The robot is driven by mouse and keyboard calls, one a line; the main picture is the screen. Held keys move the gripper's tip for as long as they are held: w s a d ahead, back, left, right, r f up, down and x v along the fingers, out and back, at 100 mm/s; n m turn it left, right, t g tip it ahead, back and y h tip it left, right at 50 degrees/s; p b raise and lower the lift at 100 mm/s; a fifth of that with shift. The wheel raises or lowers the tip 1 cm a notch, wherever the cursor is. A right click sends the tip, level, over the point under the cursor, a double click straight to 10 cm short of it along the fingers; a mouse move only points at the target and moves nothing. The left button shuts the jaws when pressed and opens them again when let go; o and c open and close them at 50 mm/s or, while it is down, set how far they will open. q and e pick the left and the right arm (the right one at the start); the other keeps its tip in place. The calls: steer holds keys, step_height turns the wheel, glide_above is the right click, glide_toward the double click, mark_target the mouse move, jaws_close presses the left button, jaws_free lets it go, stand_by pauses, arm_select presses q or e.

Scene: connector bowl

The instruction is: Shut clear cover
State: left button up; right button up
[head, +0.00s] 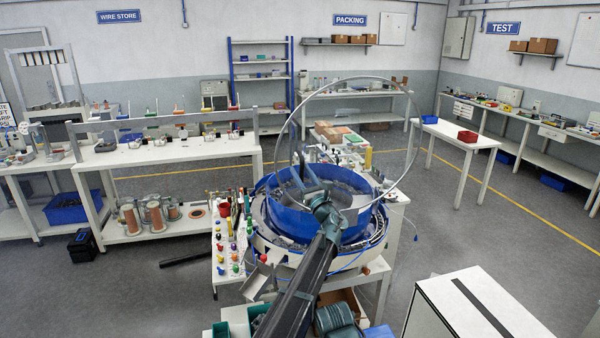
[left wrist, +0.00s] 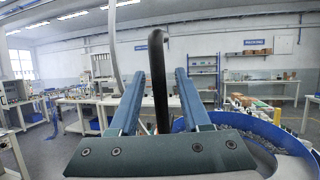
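The clear cover (head: 362,125), a large see-through disc with a pale rim, stands raised and tilted over the blue bowl (head: 280,217) in the head view. My left arm reaches up from the bottom, and my left gripper (head: 299,173) is above the bowl near the cover's left side. In the left wrist view, my left gripper (left wrist: 160,72) has its two fingers apart. A black upright bar (left wrist: 157,75), apparently the cover's handle, shows between them with gaps on both sides. The bowl's blue wall (left wrist: 245,124) is at the right there. My right gripper is not in view.
The bowl stands on a bench with coloured knobs (head: 234,225) on its left side. A white cabinet (head: 470,305) stands at the front right. A white table with a red bin (head: 467,136) is further back right. Floor is clear between them.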

arm_select(q)
jaws_close()
stand_by(1.2)
